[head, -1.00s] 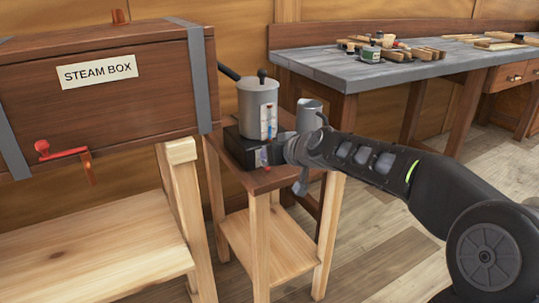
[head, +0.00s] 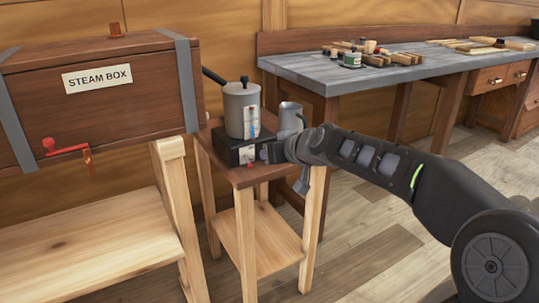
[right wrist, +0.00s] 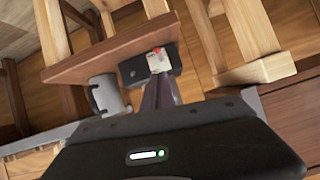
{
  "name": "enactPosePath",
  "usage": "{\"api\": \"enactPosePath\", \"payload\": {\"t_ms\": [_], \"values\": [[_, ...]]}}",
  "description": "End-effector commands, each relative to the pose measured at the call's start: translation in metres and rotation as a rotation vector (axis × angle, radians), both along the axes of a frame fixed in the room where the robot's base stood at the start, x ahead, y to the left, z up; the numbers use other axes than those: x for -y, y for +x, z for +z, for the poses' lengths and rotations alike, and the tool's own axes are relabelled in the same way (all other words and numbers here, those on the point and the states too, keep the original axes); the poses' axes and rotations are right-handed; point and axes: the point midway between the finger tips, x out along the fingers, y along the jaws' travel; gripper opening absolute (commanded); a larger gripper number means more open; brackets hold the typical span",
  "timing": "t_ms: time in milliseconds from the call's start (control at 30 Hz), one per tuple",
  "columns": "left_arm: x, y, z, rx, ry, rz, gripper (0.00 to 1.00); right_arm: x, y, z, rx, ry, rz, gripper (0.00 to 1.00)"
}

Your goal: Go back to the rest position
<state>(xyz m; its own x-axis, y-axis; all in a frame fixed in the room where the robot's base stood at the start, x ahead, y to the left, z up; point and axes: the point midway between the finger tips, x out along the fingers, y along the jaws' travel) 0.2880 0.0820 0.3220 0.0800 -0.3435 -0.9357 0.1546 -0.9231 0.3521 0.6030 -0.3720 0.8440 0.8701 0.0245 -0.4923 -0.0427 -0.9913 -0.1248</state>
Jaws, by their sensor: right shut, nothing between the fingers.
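My right gripper (head: 268,153) is shut and empty, beside the black box (head: 228,150) under the grey boiler pot (head: 241,108). In the right wrist view, its closed fingers (right wrist: 159,84) point at a pale plate with a red knob (right wrist: 156,58) on the box's face. I cannot tell whether the fingertips touch it. My right arm (head: 375,160) is stretched forward from the right side. My left gripper is not in view.
The boiler stands on a small wooden stand (head: 240,180), with a grey metal jug (head: 290,118) close by the gripper. The steam box (head: 100,95) is on the left. A workbench (head: 350,74) with bottles and wood pieces is behind. Floor (head: 380,260) is open at right.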

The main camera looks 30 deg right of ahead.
Motion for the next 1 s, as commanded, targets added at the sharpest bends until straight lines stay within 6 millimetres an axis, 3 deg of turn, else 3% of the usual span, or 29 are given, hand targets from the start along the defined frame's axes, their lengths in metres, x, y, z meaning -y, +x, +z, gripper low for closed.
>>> {"api": "enactPosePath", "payload": {"t_ms": [433,600,767,867,1000], "values": [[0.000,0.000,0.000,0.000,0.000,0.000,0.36,0.000,0.000,0.000,0.001,0.006,-0.004,0.00],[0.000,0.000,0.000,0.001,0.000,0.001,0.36,0.008,0.005,0.001,0.050,0.061,-0.088,0.00],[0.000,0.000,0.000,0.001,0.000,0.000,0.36,-0.022,0.014,-0.074,-0.009,0.119,-0.122,0.00],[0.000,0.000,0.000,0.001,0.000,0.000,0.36,-0.048,0.013,-0.137,-0.082,0.150,-0.121,0.00],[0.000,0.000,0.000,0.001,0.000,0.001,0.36,-0.094,-0.006,-0.231,-0.210,0.190,-0.100,0.00]]}}
